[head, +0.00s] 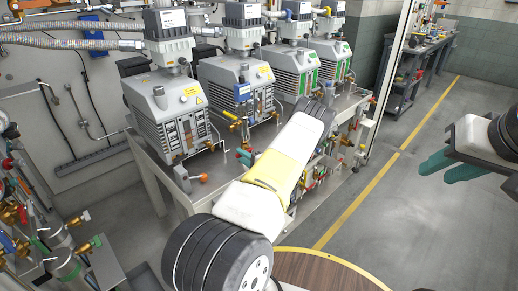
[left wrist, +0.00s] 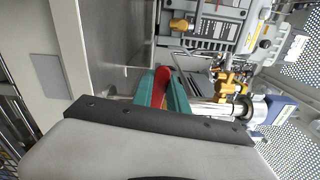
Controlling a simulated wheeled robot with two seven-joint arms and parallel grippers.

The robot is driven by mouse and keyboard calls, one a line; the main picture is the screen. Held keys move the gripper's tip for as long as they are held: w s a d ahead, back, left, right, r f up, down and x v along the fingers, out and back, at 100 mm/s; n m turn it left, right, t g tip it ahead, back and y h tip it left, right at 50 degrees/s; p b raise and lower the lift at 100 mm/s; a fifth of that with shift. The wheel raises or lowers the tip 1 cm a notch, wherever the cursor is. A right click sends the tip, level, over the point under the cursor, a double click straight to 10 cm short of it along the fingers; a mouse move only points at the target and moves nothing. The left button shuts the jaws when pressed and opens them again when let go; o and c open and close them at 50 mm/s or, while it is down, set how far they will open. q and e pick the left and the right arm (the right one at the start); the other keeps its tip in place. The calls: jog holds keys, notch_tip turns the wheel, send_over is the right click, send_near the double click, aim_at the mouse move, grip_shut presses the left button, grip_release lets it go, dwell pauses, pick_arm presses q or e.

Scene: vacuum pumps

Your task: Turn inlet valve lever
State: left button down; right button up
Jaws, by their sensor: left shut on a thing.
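The red lever (left wrist: 161,86) shows in the left wrist view between the teal fingers of my left gripper (left wrist: 163,92), which is shut on it. The lever is beside a silver pipe (left wrist: 208,110) with brass fittings (left wrist: 234,88). In the head view, the teal fingertips of my left gripper (head: 243,155) show beside my forearm, which hides most of the gripper and valve. My right gripper (head: 436,166), with teal fingers apart, is empty over the floor at the right.
Several grey vacuum pumps (head: 170,110) stand in a row on a metal bench (head: 150,160). A round wooden table (head: 330,272) is at the bottom. Hoses, valves and fittings crowd the left side. The floor (head: 400,220) at the right is clear, with a yellow line.

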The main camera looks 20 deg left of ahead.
pick_arm(q)
jog(key=c, duration=1.7)
grip_release()
jog(key=shift+f+n, duration=0.55)
jog(key=shift+n, duration=0.15)
jog(key=shift+c, duration=0.2)
jog(key=o, duration=0.5)
jog(key=shift+r, duration=0.1)
jog(key=shift+d, duration=0.15)
jog(key=shift+v, duration=0.9)
jog(key=v, duration=0.6)
